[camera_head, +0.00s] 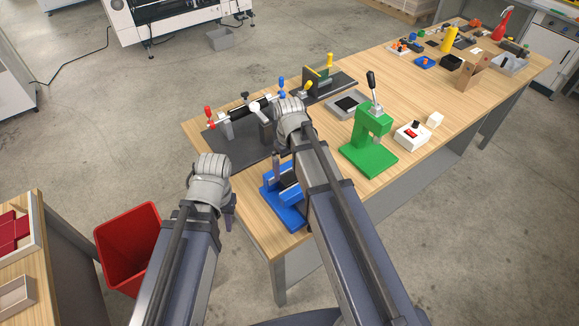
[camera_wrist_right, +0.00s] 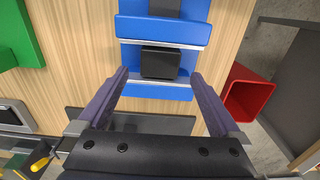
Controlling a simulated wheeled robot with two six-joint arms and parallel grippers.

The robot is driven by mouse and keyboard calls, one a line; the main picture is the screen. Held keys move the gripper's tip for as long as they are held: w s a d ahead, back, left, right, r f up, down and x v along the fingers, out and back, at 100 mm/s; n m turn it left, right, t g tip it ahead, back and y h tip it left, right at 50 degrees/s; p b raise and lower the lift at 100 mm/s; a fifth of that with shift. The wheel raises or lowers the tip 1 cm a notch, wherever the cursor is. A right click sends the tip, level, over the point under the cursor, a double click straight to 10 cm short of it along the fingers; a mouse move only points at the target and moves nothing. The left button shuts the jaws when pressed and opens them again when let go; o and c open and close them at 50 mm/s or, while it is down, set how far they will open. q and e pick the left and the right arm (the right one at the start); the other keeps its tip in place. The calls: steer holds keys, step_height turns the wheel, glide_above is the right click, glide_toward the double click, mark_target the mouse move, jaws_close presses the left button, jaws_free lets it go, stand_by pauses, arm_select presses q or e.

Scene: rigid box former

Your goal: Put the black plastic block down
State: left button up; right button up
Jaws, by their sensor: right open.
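The black plastic block (camera_wrist_right: 160,62) sits between the jaws of a blue vise (camera_wrist_right: 163,30) in the right wrist view. The vise also shows on the near end of the wooden bench in the head view (camera_head: 292,218), partly hidden by my right arm. My right gripper (camera_wrist_right: 159,78) is open, with one finger on each side of the block and visible space between fingers and block. In the head view it is mostly hidden behind my arm. My left gripper (camera_head: 231,212) hangs by the bench's left edge, mostly hidden by its wrist; its opening does not show.
A green press (camera_head: 368,142) stands right of the vise. A dark plate with a clamp fixture (camera_head: 250,115) and a grey tray (camera_head: 346,104) lie behind. A red bin (camera_head: 128,245) stands on the floor at left.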

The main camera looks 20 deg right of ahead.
mark_target(290, 178)
step_height(290, 178, up, 6)
steer(key=p, duration=0.5)
arm_select(q)
step_height(290, 178, up, 6)
steer(key=shift+f, duration=0.1)
arm_select(e)
steer(key=s+a+h, duration=0.1)
steer(key=s+a, duration=0.9)
steer(key=s, duration=0.4)
steer(key=shift+s+a, duration=0.15)
steer(key=shift+a, duration=0.1)
